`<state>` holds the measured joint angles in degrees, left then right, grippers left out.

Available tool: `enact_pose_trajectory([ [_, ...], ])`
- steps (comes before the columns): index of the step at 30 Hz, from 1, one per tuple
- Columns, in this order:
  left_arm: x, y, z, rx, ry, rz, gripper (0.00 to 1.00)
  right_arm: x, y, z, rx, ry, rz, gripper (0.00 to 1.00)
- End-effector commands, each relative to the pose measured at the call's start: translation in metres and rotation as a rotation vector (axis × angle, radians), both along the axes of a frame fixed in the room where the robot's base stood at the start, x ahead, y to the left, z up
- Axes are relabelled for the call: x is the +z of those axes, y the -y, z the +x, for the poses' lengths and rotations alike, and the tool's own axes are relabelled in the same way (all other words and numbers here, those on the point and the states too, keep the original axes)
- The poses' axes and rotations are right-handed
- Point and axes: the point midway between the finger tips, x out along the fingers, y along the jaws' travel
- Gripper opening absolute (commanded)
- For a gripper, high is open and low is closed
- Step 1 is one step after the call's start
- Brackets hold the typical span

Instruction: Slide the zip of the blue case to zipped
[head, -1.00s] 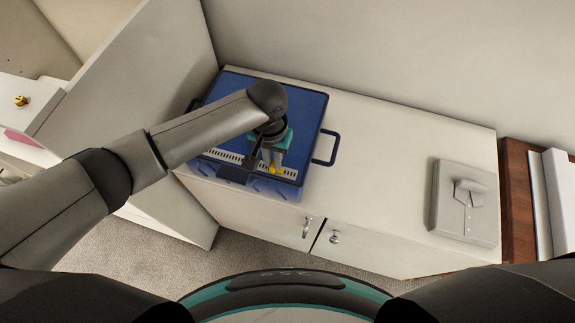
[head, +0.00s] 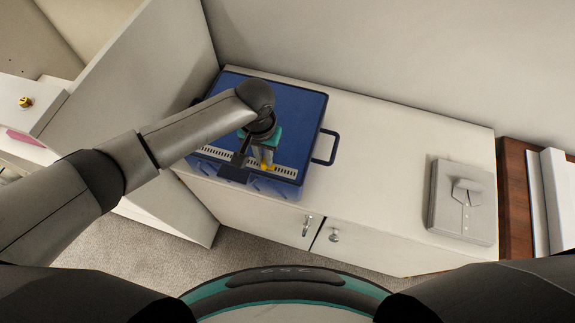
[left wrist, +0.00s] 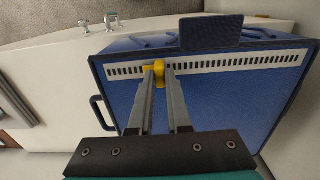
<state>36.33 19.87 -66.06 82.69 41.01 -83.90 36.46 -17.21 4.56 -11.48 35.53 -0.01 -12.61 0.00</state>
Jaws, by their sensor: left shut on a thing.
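The blue case (head: 300,115) lies on top of the white cabinet, with a dark handle on its right side in the head view. A pale zip strip (head: 285,172) with dark teeth runs along its near edge; the strip also shows in the left wrist view (left wrist: 230,62). My left gripper (head: 266,166) is over this edge. In the left wrist view its fingers (left wrist: 159,72) are shut on the yellow zip pull (left wrist: 159,73), which sits on the strip left of its middle. The part of the strip under my arm is hidden in the head view. My right gripper is not in view.
A tall pale panel (head: 150,75) stands left of the case.

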Motion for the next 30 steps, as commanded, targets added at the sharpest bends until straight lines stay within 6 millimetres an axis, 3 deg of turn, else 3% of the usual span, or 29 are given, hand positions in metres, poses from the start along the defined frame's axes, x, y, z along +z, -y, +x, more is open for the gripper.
enact_pose_trajectory([
  [18,0.0,-0.025,0.008,0.002,0.0,0.002,0.0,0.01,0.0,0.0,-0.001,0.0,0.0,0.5],
  [30,0.0,-0.028,0.009,0.001,-0.001,0.001,0.0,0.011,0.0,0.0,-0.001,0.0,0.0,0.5],
])
